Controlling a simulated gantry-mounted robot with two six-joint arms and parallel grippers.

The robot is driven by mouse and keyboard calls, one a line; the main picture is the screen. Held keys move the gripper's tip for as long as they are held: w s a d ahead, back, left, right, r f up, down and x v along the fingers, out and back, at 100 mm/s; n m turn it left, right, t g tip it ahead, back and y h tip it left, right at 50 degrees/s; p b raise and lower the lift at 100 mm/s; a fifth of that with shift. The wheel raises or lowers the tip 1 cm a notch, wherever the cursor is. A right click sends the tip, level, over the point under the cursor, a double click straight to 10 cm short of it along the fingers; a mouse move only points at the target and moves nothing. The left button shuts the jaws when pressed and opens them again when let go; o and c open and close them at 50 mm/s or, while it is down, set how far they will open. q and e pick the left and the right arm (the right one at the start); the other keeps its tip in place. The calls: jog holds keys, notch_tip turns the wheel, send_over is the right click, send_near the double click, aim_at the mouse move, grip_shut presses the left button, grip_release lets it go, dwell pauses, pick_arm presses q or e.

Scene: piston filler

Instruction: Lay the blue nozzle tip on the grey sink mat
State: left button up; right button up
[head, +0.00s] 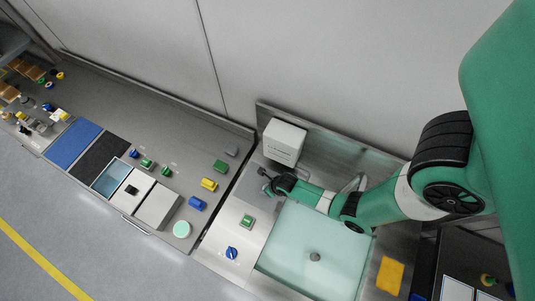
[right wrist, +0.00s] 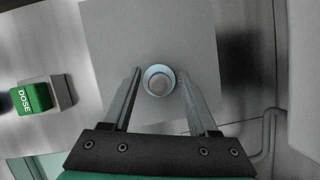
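The blue nozzle tip (right wrist: 159,81) shows end-on in the right wrist view, as a round piece with a pale blue rim and a lighter middle. My right gripper (right wrist: 160,72) has one finger on each side of it, close against the rim, and looks shut on it. The grey sink mat (right wrist: 104,32) lies behind and below it; whether the tip touches the mat I cannot tell. In the head view the mat (head: 259,198) is beside the sink, with my right gripper (head: 264,180) over it and the tip not made out. My left gripper is not in view.
A green DOSE button (right wrist: 33,98) stands left of the mat in the wrist view. In the head view, a white box (head: 284,142) stands behind the mat. The sink basin (head: 310,275) is to the right, and a blue knob (head: 232,253) is in front.

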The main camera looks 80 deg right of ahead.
jog(key=shift+r+p, duration=0.3)
jog(key=shift+r, duration=0.05)
jog(key=p+v, duration=0.6)
jog(key=v, duration=0.5)
jog(key=shift+r, duration=0.35)
jog(key=shift+s+a, duration=0.1)
jog(key=shift+s, duration=0.05)
